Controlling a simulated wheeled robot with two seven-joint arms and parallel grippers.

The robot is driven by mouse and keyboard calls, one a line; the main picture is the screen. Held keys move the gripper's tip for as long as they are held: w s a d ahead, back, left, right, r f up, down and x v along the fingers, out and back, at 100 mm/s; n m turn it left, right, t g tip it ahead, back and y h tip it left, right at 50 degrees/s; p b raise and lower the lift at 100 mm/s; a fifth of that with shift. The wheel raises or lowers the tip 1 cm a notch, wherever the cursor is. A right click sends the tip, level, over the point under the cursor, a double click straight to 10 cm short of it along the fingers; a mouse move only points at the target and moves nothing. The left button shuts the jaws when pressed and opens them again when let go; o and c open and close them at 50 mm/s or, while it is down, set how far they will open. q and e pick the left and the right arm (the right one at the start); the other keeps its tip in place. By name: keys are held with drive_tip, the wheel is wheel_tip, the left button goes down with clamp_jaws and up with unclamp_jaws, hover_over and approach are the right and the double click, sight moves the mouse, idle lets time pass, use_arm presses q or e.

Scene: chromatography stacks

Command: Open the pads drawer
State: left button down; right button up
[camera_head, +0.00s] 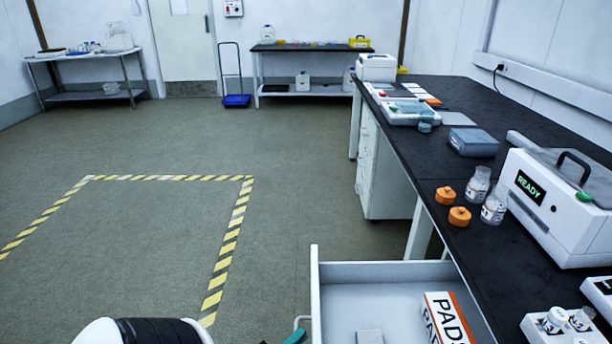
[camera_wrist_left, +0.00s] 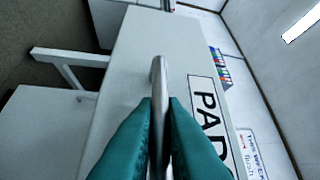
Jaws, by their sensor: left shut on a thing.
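The pads drawer (camera_head: 385,270) is white and stands open under the black bench, at the bottom of the head view. An orange and white box marked PADS (camera_head: 449,318) lies in it, with a small grey piece beside it. In the left wrist view the white drawer front (camera_wrist_left: 130,70) carries a label reading PADS (camera_wrist_left: 208,108). My left gripper (camera_wrist_left: 160,105) has teal fingers shut on the metal drawer handle (camera_wrist_left: 157,72). In the head view only a bit of the teal fingers (camera_head: 296,336) shows by the drawer's left side. My right gripper is out of view.
The black bench (camera_head: 420,140) holds orange caps (camera_head: 459,216), bottles (camera_head: 494,205) and a white device reading READY (camera_head: 550,210). A white cabinet (camera_head: 385,175) stands under it. The floor to the left, with yellow-black tape (camera_head: 225,250), is clear.

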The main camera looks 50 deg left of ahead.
use_arm(q)
drive_tip(key=shift+s+f, duration=0.1)
drive_tip(key=c, duration=1.5)
unclamp_jaws()
drive_tip(key=s+d+f, duration=0.1)
drive_tip(key=s, duration=1)
drive_tip(key=shift+s+d+f, duration=0.3)
drive_tip(key=shift+s, duration=0.1)
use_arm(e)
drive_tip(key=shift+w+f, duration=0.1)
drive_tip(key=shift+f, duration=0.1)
